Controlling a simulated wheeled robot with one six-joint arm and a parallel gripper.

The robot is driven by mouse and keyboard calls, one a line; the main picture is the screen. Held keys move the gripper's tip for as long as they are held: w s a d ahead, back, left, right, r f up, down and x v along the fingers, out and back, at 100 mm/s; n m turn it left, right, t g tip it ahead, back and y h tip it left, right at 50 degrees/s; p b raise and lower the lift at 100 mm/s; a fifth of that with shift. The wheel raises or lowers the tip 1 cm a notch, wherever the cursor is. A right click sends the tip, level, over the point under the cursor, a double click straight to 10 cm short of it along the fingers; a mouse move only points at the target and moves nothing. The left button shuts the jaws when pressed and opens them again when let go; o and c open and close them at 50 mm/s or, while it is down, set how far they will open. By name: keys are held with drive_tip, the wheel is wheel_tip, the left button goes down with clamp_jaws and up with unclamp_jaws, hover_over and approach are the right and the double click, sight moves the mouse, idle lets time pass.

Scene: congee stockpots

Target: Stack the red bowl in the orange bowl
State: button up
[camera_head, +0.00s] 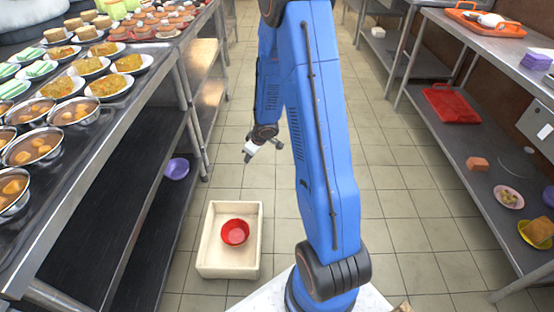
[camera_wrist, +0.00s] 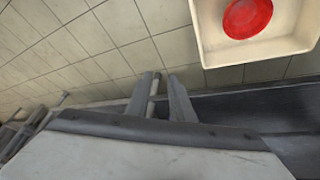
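The red bowl (camera_head: 235,232) sits upright inside a cream box on the floor. The wrist view shows the red bowl (camera_wrist: 247,17) at the top right, inside the same box. My gripper (camera_head: 249,156) hangs above the floor, beyond the box, near the left steel table. In the wrist view my gripper (camera_wrist: 160,82) has its two fingers apart with nothing held between them, and the bowl is well away from them. I cannot make out an orange bowl in either view.
The cream box (camera_head: 208,255) stands on open tiled floor. The left steel table (camera_head: 110,140) is crowded with filled dishes; a purple bowl (camera_head: 177,168) is on its lower shelf. At right, an orange tray (camera_head: 487,27) is on top; red tray (camera_head: 452,104) and yellow bowl (camera_head: 530,240) are below.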

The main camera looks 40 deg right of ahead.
drive_tip(key=s+d+r+m+t+h, duration=0.15)
drive_tip(key=s+r, duration=0.25)
drive_tip(key=r, duration=0.8)
drive_tip(key=s+r+m+h, duration=0.25)
drive_tip(key=s+r, duration=0.25)
drive_tip(key=r, duration=0.7)
drive_tip(key=s+a+r+y, duration=0.1)
drive_tip(key=s+a+r, duration=0.2)
drive_tip(key=s, duration=0.6)
drive_tip(key=s+a+r+g+y, duration=0.1)
drive_tip(key=s+a+r, duration=0.2)
drive_tip(key=s, duration=0.6)
drive_tip(key=s+a+r+m+y, duration=0.1)
drive_tip(key=s+a+r, duration=0.2)
drive_tip(key=s+a, duration=0.3)
drive_tip(key=s, duration=0.3)
drive_tip(key=shift+s+a+r, duration=0.15)
drive_tip(key=shift+a+r, duration=0.25)
